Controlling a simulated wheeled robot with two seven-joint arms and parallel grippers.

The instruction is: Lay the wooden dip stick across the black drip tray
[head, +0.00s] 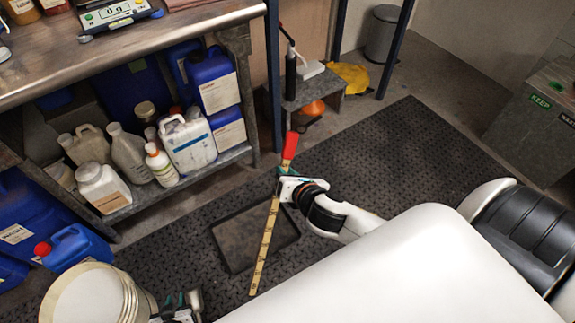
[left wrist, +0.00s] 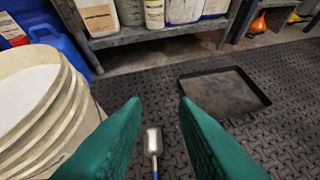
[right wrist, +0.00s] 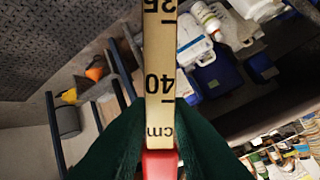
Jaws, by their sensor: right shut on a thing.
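The wooden dip stick (head: 265,240), a yellow scale with a red end (head: 289,147), is held in my right gripper (head: 284,184) just below the red part. It slants down the picture across the right part of the black drip tray (head: 238,240). I cannot tell if it touches the tray. The right wrist view shows the scale (right wrist: 158,60) and the red end (right wrist: 160,165) between green fingers. The tray lies on the floor mat and also shows in the left wrist view (left wrist: 215,102). My left gripper (left wrist: 160,108) is open and empty beside the white buckets.
White nested buckets (head: 85,290) stand at the lower left, beside blue jerrycans (head: 75,245). A silver, spoon-like thing (left wrist: 153,143) shows between my left fingers. A shelf of bottles (head: 140,190) borders the mat behind. The mat (head: 395,165) right of the tray is clear.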

